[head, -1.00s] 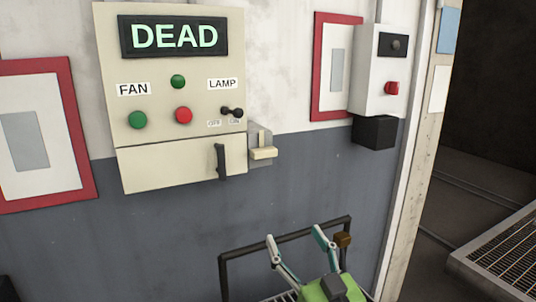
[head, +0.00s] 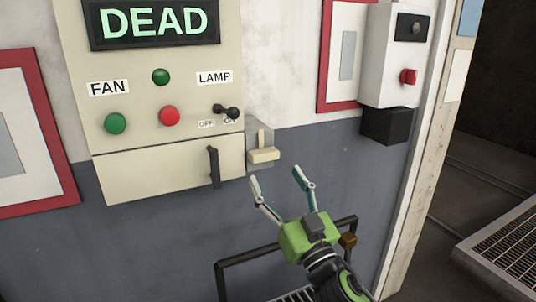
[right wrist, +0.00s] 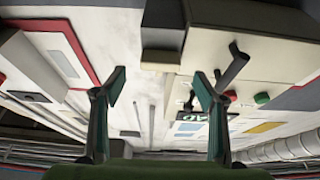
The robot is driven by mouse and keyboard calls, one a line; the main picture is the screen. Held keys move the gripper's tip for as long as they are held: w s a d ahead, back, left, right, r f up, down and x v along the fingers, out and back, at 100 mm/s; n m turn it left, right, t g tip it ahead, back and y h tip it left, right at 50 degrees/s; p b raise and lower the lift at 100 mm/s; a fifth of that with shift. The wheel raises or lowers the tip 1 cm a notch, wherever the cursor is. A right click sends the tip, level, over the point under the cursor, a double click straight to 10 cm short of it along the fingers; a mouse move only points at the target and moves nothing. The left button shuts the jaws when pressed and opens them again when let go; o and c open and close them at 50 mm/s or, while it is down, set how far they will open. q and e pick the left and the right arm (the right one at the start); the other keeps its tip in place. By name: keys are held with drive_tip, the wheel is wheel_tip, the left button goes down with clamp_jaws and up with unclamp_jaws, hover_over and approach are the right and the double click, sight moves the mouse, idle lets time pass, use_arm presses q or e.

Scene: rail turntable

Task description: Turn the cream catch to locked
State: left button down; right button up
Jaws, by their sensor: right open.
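The cream catch (head: 263,155) is a small block on a grey plate (head: 257,135) fixed to the right side of the cream control box (head: 130,172). It sticks out roughly level. My right gripper (head: 277,177) is open and empty, just below and slightly right of the catch, apart from it. In the right wrist view the catch (right wrist: 160,61) shows beyond the gap between the two fingers (right wrist: 159,82). My left gripper is not in view.
A black handle (head: 214,167) stands on the box's lower cover, left of the catch. Above are a lamp switch (head: 226,111), buttons and a display (head: 152,22) reading DEAD. A dark rail (head: 240,262) lies below my gripper. A white box (head: 395,60) with a red knob hangs right.

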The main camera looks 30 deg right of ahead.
sight(267, 160)
drive_tip(key=x, duration=0.2)
drive_tip(key=p+x, duration=0.1)
drive_tip(key=x, duration=0.1)
drive_tip(key=shift+w+r, duration=0.15)
drive_tip(key=shift+r, duration=0.15)
drive_tip(key=shift+w+p, duration=0.35)
drive_tip(key=shift+w, duration=0.35)
drive_tip(key=shift+r, duration=0.1)
drive_tip(key=shift+c, duration=0.3)
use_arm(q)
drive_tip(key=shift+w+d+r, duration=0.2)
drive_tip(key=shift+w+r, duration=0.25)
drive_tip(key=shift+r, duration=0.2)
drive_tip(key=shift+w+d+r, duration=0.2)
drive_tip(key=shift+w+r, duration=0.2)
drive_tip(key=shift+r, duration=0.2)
use_arm(e)
drive_tip(key=c, duration=1)
